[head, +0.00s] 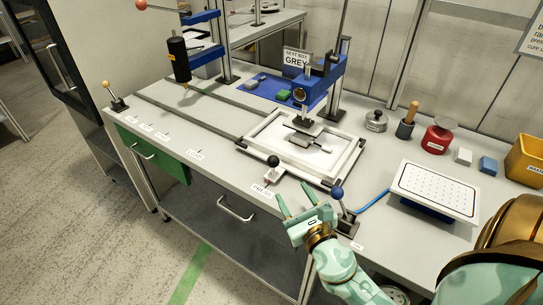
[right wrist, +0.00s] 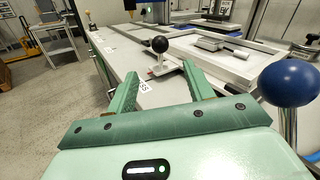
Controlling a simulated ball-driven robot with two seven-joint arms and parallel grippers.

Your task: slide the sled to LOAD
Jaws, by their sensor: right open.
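The sled (head: 252,146) is a white frame tray on rails, under the blue press, with a grey metal part inside it. Its black ball handle (head: 272,160) stands on a white bracket at the front, beside the PRESS label (head: 262,191). The LOAD label (head: 195,155) is farther left on the front edge. My right gripper (head: 297,198) is open and empty, just in front of the handle and apart from it. In the right wrist view the black ball (right wrist: 160,45) shows beyond and between the open fingers (right wrist: 160,72). My left gripper is not in view.
A blue ball lever (head: 338,193) stands close to the right of my right gripper. A white perforated plate (head: 435,190) is farther right. A black cylindrical tool (head: 179,60) hangs over the rails at left. The rail stretch left of the sled looks clear.

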